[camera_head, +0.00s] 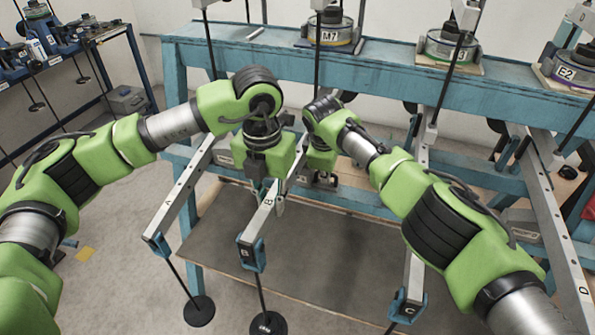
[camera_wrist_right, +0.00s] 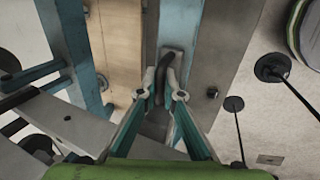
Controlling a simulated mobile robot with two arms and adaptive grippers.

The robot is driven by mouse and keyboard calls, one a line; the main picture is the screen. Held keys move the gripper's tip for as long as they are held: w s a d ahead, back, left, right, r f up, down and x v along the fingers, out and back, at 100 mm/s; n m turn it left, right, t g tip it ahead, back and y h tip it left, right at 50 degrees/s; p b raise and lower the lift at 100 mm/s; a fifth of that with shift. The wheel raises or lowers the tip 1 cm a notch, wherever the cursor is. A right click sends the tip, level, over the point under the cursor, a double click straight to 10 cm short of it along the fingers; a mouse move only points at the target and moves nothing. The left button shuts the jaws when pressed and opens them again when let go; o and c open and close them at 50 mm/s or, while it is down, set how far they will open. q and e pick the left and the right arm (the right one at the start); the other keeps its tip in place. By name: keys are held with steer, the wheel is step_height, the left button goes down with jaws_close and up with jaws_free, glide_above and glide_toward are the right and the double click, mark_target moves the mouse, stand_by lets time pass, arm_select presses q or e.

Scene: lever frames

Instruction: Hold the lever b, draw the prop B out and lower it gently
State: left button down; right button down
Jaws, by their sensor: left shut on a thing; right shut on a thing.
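Lever b (camera_head: 262,220), a grey bar marked B, slopes toward me from the blue frame. A blue clevis (camera_head: 251,254) is at its near end, with a rod and a dark round weight (camera_head: 268,324) hanging below. My left gripper (camera_head: 268,190) is shut on the lever, partly behind my wrist. My right gripper (camera_head: 324,180) reaches in beyond the lever, near the frame. In the right wrist view my right gripper (camera_wrist_right: 163,92) has its fingertips closed about a dark curved handle (camera_wrist_right: 170,66), which I take for part of prop B. The rest of the prop is hidden.
Lever A (camera_head: 172,198) is to the left, lever C (camera_head: 413,275) and lever D (camera_head: 562,225) to the right, with hanging rods. The blue bench (camera_head: 215,50) carries round weights, including M7 (camera_head: 330,38) and E2 (camera_head: 566,72). A dark board (camera_head: 340,250) lies below.

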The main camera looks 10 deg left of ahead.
arm_select(q)
steer(key=shift+w+r, duration=0.2)
steer(key=shift+r, duration=0.1)
arm_select(e)
steer(key=shift+s+d+r, duration=0.1)
steer(key=shift+d+r, duration=0.05)
steer(key=shift+d, duration=1.3)
steer(key=shift+s+d+r, duration=0.1)
steer(key=shift+s+d, duration=0.05)
steer(key=shift+d, duration=0.7)
steer(key=shift+s+d, duration=0.1)
steer(key=shift+d, duration=0.85)
arm_select(q)
steer(key=shift+a, duration=0.1)
arm_select(e)
steer(key=shift+s+d, duration=0.15)
steer(key=shift+d, duration=1.35)
steer(key=c, duration=2.2)
jaws_free()
steer(key=shift+r, duration=0.1)
steer(key=shift+s+d, duration=0.1)
steer(key=shift+f, duration=0.2)
